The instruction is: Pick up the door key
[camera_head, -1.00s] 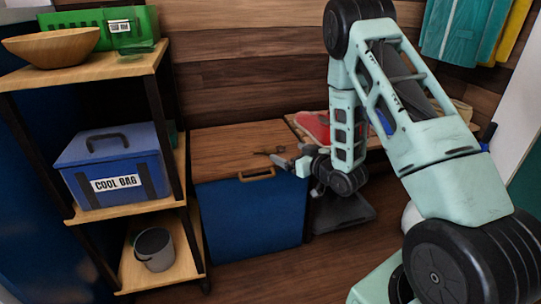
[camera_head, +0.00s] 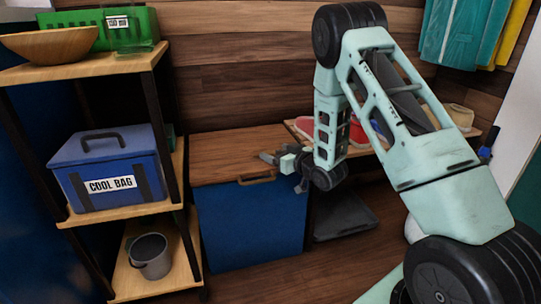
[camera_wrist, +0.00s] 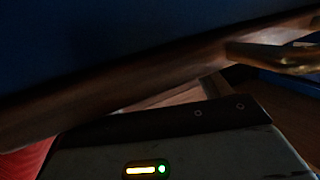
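No door key can be made out in either current view. My gripper (camera_head: 268,157) is low over the right part of the wooden top (camera_head: 222,165) of the blue cabinet, just above its front handle (camera_head: 257,178). Its fingertips point left and are too small to tell whether they are apart or hold anything. The wrist view is dark. It shows the blue cabinet front (camera_wrist: 110,40), a wooden edge, and the handle (camera_wrist: 275,55) at the right, with no key visible.
A shelf unit on the left holds a wooden bowl (camera_head: 58,42), a green crate (camera_head: 85,28), a blue cool bag (camera_head: 108,168) and a grey bucket (camera_head: 151,256). Red items (camera_head: 305,126) lie on the bench behind my arm. The cabinet top's left part is clear.

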